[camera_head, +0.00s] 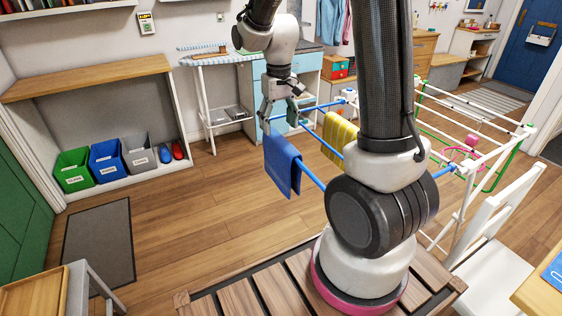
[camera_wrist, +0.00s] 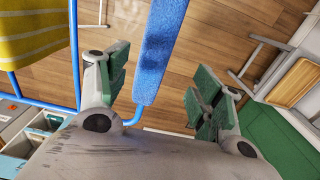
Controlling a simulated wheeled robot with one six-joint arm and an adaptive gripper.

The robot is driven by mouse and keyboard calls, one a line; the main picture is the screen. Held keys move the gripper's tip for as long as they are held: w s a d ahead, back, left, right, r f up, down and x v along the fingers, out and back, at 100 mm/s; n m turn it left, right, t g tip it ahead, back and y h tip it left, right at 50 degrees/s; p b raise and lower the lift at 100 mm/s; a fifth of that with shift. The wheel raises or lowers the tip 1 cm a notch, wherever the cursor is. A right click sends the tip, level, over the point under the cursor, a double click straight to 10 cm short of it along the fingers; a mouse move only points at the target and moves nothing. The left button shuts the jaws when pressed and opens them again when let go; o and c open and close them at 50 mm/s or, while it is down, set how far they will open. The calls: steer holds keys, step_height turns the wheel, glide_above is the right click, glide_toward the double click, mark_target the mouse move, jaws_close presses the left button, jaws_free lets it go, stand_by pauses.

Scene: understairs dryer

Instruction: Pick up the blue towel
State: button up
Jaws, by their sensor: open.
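The blue towel (camera_head: 282,163) hangs folded over the blue rail of the drying rack in the head view. In the wrist view the blue towel (camera_wrist: 160,45) runs as a long strip in the gap between my gripper's fingers. My gripper (camera_head: 281,112) is open and points down above the towel. In the wrist view my gripper (camera_wrist: 158,88) has one green-padded finger on each side of the towel, with space beside it. I see no clear contact between fingers and towel.
A yellow striped towel (camera_head: 341,133) hangs on the rack close to the right of the blue one. The drying rack (camera_head: 487,122) extends to the right, beside a white chair (camera_head: 492,270). An ironing board (camera_head: 222,59) stands behind. The wooden floor at left is mostly clear.

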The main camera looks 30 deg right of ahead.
mark_target(281, 139)
steer(key=f, duration=0.8)
steer(key=shift+d+f, duration=0.2)
steer(key=shift+d, duration=0.2)
steer(key=c, duration=1.4)
steer(key=shift+c, duration=0.2)
steer(key=shift+r, duration=0.1)
step_height(281, 139, up, 18)
